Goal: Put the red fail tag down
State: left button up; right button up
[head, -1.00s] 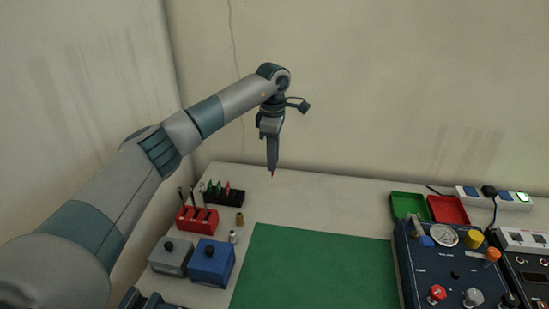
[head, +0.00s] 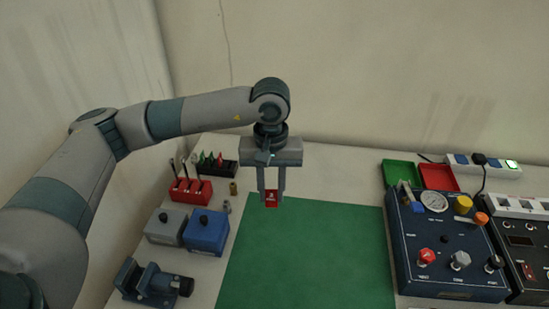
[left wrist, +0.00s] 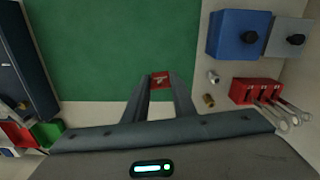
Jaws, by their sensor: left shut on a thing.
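The red fail tag (head: 271,199) is held between the fingertips of my left gripper (head: 271,196), over the back edge of the green mat (head: 310,250). In the left wrist view the red tag (left wrist: 160,81) sits between the two finger ends of the left gripper (left wrist: 160,84), with the green mat (left wrist: 100,45) beyond it. I cannot tell from these views how high the tag is above the mat. My right gripper is not in view.
A red tray (head: 438,178) and a green tray (head: 400,172) lie at the back right, behind a blue gauge panel (head: 445,270). On the left stand a red tool rack (head: 190,191), a blue box (head: 206,232), a grey box (head: 166,226) and a vise (head: 150,283). The mat is clear.

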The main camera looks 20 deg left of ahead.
pick_arm(q)
jog(key=s+f+m, duration=0.1)
jog(key=s+m, duration=0.3)
jog(key=s, duration=0.4)
jog(key=shift+s+d, duration=0.15)
jog(key=shift+d, duration=0.25)
